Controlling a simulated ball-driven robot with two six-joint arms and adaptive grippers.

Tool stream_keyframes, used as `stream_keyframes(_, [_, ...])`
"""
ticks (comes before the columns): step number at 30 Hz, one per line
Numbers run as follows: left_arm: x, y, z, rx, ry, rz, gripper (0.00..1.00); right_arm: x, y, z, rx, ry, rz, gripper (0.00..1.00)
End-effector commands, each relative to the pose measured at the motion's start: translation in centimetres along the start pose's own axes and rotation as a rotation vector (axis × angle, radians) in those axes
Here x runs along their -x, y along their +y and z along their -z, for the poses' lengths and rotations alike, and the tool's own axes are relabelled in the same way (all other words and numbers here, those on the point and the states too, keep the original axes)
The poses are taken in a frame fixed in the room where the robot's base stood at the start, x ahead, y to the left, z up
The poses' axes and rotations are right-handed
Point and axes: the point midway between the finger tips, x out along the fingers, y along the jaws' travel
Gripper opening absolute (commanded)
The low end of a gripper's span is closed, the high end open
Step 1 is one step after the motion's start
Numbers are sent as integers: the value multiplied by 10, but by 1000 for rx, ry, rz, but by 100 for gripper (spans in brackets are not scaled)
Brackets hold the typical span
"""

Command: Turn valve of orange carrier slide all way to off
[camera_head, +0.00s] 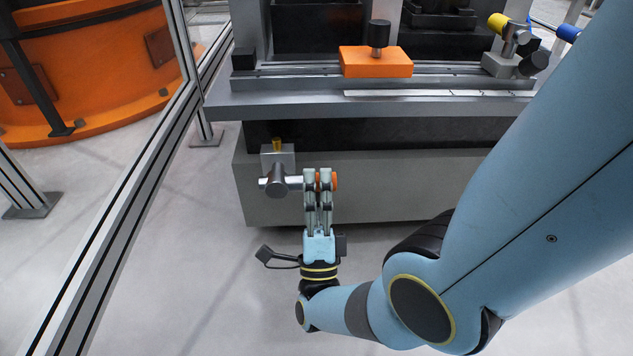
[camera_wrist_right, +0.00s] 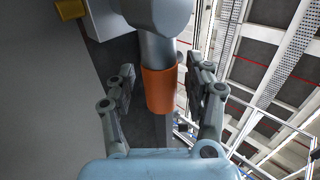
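The valve is a grey body (camera_head: 276,180) on a light block, low on the left of the machine's front face. Its lever points right in the head view and carries an orange sleeve (camera_head: 334,181). My right gripper (camera_head: 318,180) is at the lever, its fingers partly hiding the sleeve. In the right wrist view the orange sleeve (camera_wrist_right: 158,91) lies between the two fingers (camera_wrist_right: 160,80), with a gap visible on each side. That gripper is open around it. The orange carrier slide (camera_head: 376,62) sits on the rail above. My left gripper is not in view.
Another valve with a yellow-ended handle (camera_head: 498,22) and a blue-ended part (camera_head: 568,33) stands at the upper right. The machine's grey ledge (camera_head: 370,103) overhangs the lower valve. A metal frame post (camera_head: 120,200) runs along the left. The floor in front is clear.

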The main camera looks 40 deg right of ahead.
Motion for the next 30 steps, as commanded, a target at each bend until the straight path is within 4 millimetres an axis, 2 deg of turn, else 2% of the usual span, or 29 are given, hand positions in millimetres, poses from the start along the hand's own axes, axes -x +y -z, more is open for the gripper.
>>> stream_keyframes(14, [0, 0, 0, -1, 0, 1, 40, -7, -5, 0, -1, 3, 4, 54])
stream_keyframes(20, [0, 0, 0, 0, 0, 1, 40, -20, -19, 0, -1, 2, 5, 54])
stream_keyframes(30, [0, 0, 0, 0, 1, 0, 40, -53, -54, -1, 0, 2, 4, 54])
